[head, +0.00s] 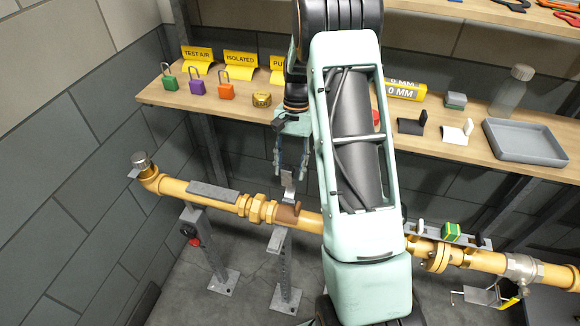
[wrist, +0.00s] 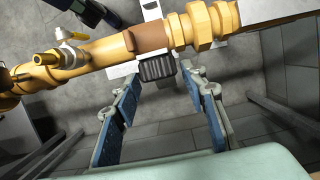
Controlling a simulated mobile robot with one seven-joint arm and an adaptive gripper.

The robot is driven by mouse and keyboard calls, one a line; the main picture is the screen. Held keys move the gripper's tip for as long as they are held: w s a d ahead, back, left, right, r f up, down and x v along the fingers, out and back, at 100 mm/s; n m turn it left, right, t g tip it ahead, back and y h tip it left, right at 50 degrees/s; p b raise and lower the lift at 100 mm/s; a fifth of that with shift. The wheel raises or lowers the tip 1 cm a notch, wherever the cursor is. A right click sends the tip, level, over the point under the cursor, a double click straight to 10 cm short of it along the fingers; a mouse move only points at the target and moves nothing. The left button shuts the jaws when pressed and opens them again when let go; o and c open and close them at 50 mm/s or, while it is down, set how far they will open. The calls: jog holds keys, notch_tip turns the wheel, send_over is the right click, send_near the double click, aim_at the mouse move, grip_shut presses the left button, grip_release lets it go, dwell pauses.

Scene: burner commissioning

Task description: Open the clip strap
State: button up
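The brown clip strap (head: 288,212) sits around the yellow pipe (head: 225,199), left of my arm in the head view. In the wrist view the brown strap (wrist: 149,37) lies on the pipe, with a dark ribbed tab (wrist: 157,68) on its near side. My gripper (head: 290,172) points down above the strap in the head view. In the wrist view my gripper (wrist: 166,82) is open, its two blue-grey fingers apart on either side of the tab's line. The strap's underside is hidden.
A wooden shelf (head: 350,114) runs behind the pipe, with padlocks (head: 197,86), yellow signs (head: 240,62) and a grey tray (head: 525,142). A grey post (head: 285,265) supports the pipe under the strap. A hex fitting (wrist: 202,25) adjoins the strap. My arm hides part of the pipe.

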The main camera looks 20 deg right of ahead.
jog(key=shift+a+r, duration=0.1)
jog(key=v, duration=1.2)
jog(key=shift+c, duration=0.2)
